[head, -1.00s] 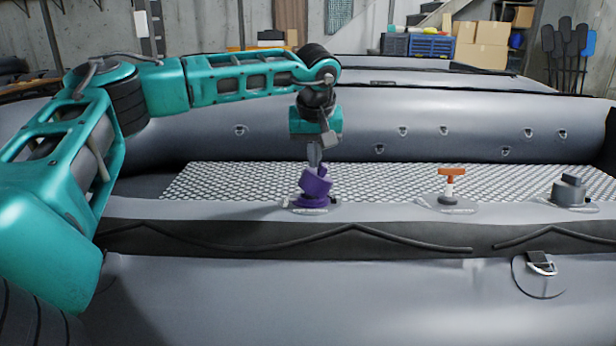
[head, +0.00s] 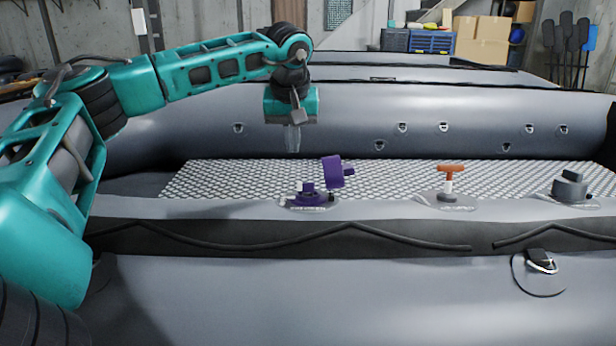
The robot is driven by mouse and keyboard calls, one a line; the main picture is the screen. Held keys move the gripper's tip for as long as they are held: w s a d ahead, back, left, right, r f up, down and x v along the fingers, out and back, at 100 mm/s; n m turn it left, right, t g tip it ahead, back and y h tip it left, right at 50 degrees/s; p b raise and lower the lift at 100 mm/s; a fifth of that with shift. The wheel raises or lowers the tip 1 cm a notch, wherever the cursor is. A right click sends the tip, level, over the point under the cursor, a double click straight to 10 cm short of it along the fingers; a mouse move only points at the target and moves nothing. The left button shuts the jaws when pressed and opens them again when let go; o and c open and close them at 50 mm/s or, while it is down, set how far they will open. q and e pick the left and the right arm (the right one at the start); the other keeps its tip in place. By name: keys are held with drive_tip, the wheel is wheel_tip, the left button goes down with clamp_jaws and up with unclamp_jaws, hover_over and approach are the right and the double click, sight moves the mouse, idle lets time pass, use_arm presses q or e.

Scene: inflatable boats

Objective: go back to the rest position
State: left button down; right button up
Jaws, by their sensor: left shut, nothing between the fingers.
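My left gripper (head: 292,140) is shut and empty, pointing down above the grey boat's tube in the head view. Below it is a purple valve (head: 308,197) on the near tube. Its purple cap (head: 337,172) is tilted up to the right of the valve, in front of the checkered floor. The gripper is above and to the left of the cap and apart from it. My right gripper is not in view.
An orange-handled valve (head: 450,182) and a dark grey valve (head: 570,187) stand farther right on the same tube (head: 390,207). The checkered boat floor (head: 230,181) lies behind. Boxes (head: 482,40) and paddles (head: 567,45) are at the back, well away.

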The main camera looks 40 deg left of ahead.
use_arm(q)
drive_tip(key=shift+s+a+r, duration=0.3)
drive_tip(key=shift+a+r, duration=0.2)
drive_tip(key=shift+a, duration=0.05)
idle(0.4)
